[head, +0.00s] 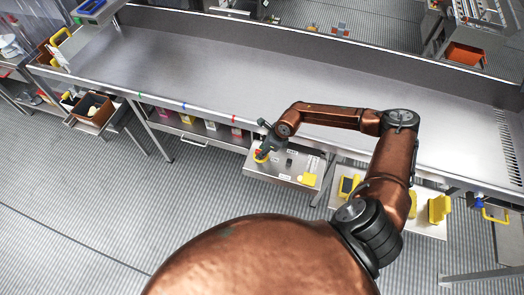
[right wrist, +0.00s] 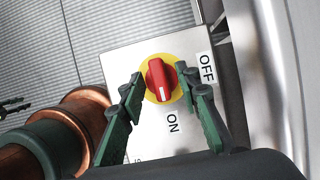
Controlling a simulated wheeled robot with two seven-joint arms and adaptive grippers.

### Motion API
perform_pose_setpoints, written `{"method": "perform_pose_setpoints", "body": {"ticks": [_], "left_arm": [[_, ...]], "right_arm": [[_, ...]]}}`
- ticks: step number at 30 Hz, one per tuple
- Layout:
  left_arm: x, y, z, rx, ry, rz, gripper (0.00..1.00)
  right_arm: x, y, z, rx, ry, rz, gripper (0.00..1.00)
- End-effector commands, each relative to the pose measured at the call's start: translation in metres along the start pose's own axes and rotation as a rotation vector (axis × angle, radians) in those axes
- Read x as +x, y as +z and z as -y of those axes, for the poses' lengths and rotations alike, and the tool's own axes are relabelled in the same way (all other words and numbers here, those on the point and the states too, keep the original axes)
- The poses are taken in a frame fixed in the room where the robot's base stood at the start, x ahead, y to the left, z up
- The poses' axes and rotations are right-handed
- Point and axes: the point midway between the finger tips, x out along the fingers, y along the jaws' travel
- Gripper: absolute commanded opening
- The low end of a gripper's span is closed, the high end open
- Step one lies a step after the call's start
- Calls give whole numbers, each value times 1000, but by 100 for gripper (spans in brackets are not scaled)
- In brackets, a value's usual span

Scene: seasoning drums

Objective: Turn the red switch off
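The red switch (right wrist: 155,75) is a rotary knob on a yellow disc, on a light metal panel (right wrist: 130,58). Its white mark points down, toward the printed ON; OFF is printed to its right. My right gripper (right wrist: 160,73) has its green-and-black fingers on either side of the knob, open, with small gaps visible. In the head view, my right gripper (head: 264,146) is over the left part of the panel, at the yellow disc (head: 261,157), and mostly hides the knob. My left gripper is not seen in the head view.
The panel box (head: 285,178) sits below the front edge of a long metal table (head: 180,60). A curved metal edge (right wrist: 270,75) runs close to the right of the switch. Yellow-handled parts (head: 438,208) are on a shelf to the right. The tabletop is mostly clear.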

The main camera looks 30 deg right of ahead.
Motion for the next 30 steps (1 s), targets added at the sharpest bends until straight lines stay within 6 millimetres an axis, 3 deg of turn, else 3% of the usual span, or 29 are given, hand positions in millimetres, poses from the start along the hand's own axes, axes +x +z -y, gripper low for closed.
{"method": "perform_pose_setpoints", "body": {"ticks": [5, 18, 30], "left_arm": [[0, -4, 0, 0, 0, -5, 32], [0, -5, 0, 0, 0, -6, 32], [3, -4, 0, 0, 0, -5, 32]], "right_arm": [[0, -1, 0, 1, 0, 0, 30], [-1, -1, 0, 2, 0, 1, 1], [0, -1, 1, -12, 6, 1, 0]]}}
